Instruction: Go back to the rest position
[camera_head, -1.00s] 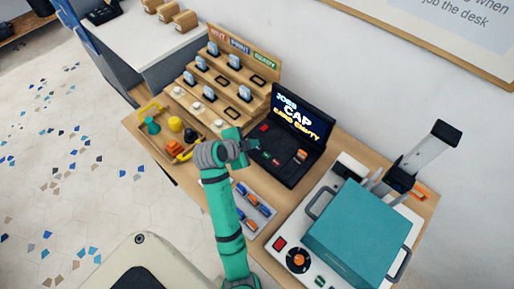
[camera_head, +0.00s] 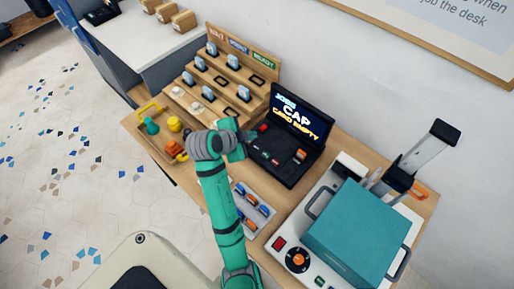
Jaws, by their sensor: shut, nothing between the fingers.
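My green arm rises from the lower middle of the head view, over the wooden table (camera_head: 272,226). My gripper (camera_head: 252,135) is at the arm's far end, shut and empty, near the left edge of the black console (camera_head: 287,155). Its fingers are small and partly hidden behind the green wrist. I cannot tell whether they touch the console. The console's screen (camera_head: 300,119) shows a few lines of text, with "CAP" largest.
A stepped wooden rack (camera_head: 228,78) stands behind the gripper. A teal heat press (camera_head: 357,232) fills the right side. A grey tray (camera_head: 262,222) with blue and orange pieces lies beside the arm. Yellow and green items (camera_head: 174,124) sit at the left.

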